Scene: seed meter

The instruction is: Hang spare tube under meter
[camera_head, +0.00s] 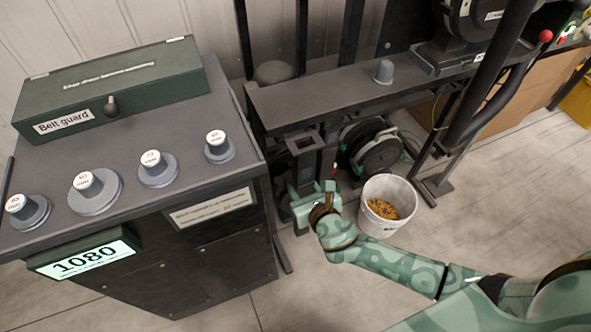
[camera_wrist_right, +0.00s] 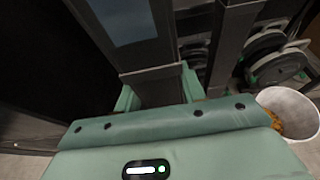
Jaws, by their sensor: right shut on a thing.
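My right gripper (camera_head: 312,197) is low beside the bench, left of the white bucket, and shut on a dark, square-sided tube. The tube (camera_head: 305,150) stands roughly upright, with its open top showing just in front of the bench's front edge. In the right wrist view the tube (camera_wrist_right: 155,78) lies between the green fingers of the right gripper (camera_wrist_right: 158,95). Its lower end is hidden by the gripper. A dark round unit (camera_head: 458,18), perhaps the meter, sits on the bench at the upper right. Its underside is hidden. My left gripper is not in view.
A dark bench (camera_head: 330,92) runs behind the tube. A white bucket (camera_head: 372,218) with orange grains stands right of my gripper. A wheel-like unit (camera_head: 375,150) sits under the bench. A cabinet (camera_head: 130,215) with several knobs and a green box (camera_head: 120,85) fills the left.

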